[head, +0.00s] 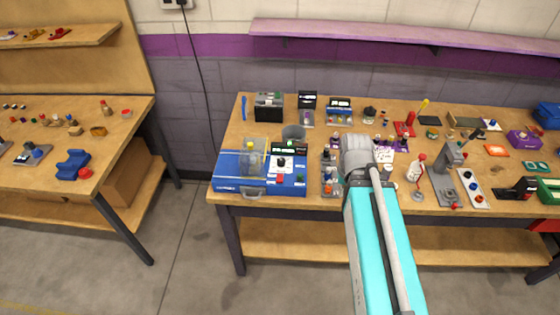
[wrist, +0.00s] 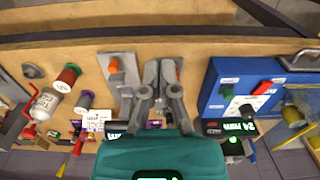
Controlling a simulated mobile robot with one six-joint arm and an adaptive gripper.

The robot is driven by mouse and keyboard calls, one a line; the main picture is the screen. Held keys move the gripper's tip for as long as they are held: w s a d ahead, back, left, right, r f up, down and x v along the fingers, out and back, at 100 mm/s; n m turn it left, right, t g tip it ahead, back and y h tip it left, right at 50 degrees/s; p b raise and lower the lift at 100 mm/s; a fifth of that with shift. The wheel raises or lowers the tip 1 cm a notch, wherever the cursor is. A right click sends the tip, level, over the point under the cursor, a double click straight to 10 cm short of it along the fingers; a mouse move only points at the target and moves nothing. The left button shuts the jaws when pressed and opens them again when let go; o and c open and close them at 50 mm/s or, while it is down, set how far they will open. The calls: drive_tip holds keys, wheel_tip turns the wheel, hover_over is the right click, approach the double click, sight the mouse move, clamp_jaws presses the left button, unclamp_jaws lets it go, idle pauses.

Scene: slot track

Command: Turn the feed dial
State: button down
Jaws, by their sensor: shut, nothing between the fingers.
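The feed dial seems to be the black knob on a white plate (wrist: 246,104), on the blue machine (wrist: 214,98), beside a black display with green digits (wrist: 240,127). In the head view the knob (head: 281,162) sits on top of the blue machine (head: 228,171) at the bench's left end. My gripper (wrist: 160,66) is shut and empty, pointing down over a grey fixture left of the machine in the wrist view. It is apart from the dial. In the head view my arm hides the fingers.
A red button (wrist: 263,87) and a green one (wrist: 227,91) sit beside the dial. A clear guard (head: 254,155) stands on the machine.

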idle(0.3)
drive_tip(key=c, duration=1)
unclamp_jaws()
drive_tip(key=shift+w+a+r, duration=0.1)
drive_tip(key=shift+w, duration=0.1)
drive_tip(key=o, duration=0.7)
drive_tip(key=w+a+r+n+p, duration=0.2)
drive_tip(key=w+a+n, duration=0.1)
drive_tip(key=w, duration=0.4)
drive_tip(key=shift+a+r, duration=0.15)
drive_tip(key=shift+a, duration=0.7)
wheel_tip(320, 180, up, 4)
drive_tip(key=n+p, duration=0.4)
drive_tip(key=n, duration=0.4)
hover_over(282, 160)
wheel_tip(282, 160, down, 14)
drive_tip(key=b, duration=1.3)
